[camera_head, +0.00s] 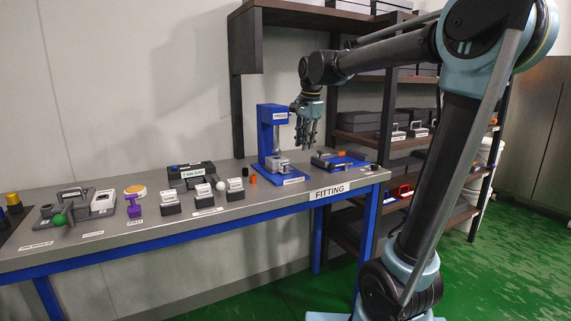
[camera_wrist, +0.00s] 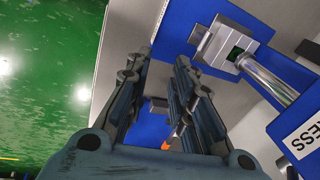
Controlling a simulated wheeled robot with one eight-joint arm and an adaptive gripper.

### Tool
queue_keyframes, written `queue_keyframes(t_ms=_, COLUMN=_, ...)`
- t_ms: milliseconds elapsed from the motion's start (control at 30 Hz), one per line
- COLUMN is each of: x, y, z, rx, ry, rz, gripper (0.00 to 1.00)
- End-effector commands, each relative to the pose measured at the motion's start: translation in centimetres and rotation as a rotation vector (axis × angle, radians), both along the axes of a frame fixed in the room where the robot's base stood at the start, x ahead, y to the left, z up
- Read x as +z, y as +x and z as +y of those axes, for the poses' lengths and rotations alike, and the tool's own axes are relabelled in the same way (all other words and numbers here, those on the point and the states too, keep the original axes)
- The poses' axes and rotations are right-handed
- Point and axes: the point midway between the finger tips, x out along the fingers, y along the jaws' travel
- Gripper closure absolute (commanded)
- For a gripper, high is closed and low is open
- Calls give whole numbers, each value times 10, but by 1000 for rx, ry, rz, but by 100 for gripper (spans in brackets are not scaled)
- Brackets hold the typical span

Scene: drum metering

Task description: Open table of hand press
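The blue hand press (camera_head: 267,137) stands upright toward the right end of the bench. Its table, a silver plate (camera_head: 279,163), sits low on the press; in the wrist view the plate (camera_wrist: 212,46) lies on blue, with a small dark green square in it. A shiny ram cylinder (camera_wrist: 265,76) is beside that square. My gripper (camera_head: 306,143) hangs fingers down to the right of the press, above the bench. In the wrist view my gripper (camera_wrist: 164,58) has its two fingers apart, with nothing between the tips. It appears clear of the press table.
A blue fixture (camera_head: 340,161) lies right of the press, near the bench end. An orange piece (camera_head: 253,180) sits left of the press base. Labelled blocks (camera_head: 203,193), a purple part (camera_head: 134,201) and a dark tray (camera_head: 190,175) stand farther left. Shelves (camera_head: 372,134) rise behind.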

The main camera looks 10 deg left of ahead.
Motion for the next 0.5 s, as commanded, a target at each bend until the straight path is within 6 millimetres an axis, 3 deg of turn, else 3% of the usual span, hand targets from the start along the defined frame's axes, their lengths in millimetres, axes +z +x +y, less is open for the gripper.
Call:
queue_keyframes(t_ms=33, x=5, y=9, z=15, rx=-25, ry=8, rz=4, gripper=78)
queue_keyframes(t_ms=200, x=16, y=27, z=48, rx=-100, ry=29, rz=17, gripper=78)
queue_keyframes(t_ms=500, x=15, y=36, z=65, rx=-141, ry=38, rz=24, gripper=78)
